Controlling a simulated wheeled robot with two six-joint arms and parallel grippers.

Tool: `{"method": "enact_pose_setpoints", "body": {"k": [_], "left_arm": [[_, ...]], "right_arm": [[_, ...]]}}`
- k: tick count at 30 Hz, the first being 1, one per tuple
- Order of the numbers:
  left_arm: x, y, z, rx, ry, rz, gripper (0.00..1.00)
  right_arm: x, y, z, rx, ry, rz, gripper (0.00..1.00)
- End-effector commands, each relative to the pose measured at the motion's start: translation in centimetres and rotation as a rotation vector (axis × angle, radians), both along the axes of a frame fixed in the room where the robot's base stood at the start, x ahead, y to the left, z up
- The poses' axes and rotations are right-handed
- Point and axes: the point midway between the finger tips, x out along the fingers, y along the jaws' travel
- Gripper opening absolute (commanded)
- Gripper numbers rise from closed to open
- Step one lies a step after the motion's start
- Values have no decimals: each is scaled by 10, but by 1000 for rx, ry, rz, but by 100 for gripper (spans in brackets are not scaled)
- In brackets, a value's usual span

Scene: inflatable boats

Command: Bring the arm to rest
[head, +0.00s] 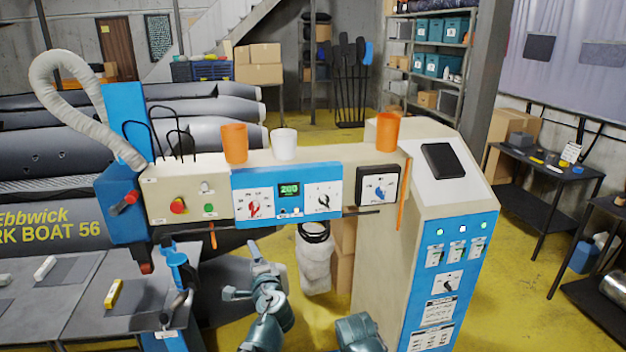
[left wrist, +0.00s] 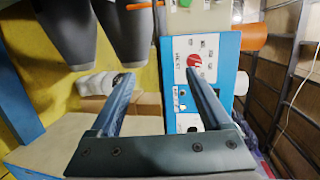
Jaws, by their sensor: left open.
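My left gripper (head: 262,262) is in front of the control panel, below its blue face, in the head view. In the left wrist view its two fingers (left wrist: 159,76) are spread apart with nothing between them. The blue panel face (head: 287,167) carries a red knob, a green display and a black knob. In the left wrist view the panel (left wrist: 204,84) is turned on its side, beyond the right finger. No contact with it is clear. A teal link of mine shows at the bottom of the head view, but no right gripper shows.
Two orange cups (head: 235,143) (head: 387,132) and a white cup (head: 284,143) stand on top of the panel. A tall cabinet (head: 440,230) stands at right. A grey bench (head: 70,295) with a yellow-handled tool (head: 114,294) is at left. Yellow floor shows at right.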

Motion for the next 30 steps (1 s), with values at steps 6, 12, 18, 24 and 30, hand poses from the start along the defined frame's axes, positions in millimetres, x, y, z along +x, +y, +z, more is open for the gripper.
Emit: {"method": "enact_pose_setpoints", "body": {"k": [6,12,18,24,30], "left_arm": [[-70,-31,-118,-535,244,326,81],[-153,-96,-192,-846,574,562,81],[-213,-144,-215,-967,818,685,81],[-232,-158,-217,-994,900,721,81],[-232,-158,-217,-994,900,721,81]], "right_arm": [[0,0,-20,0,0,0,50],[0,0,-30,0,0,0,50],[0,0,-35,0,0,0,50],[0,0,-36,0,0,0,50],[0,0,-36,0,0,0,50]]}}
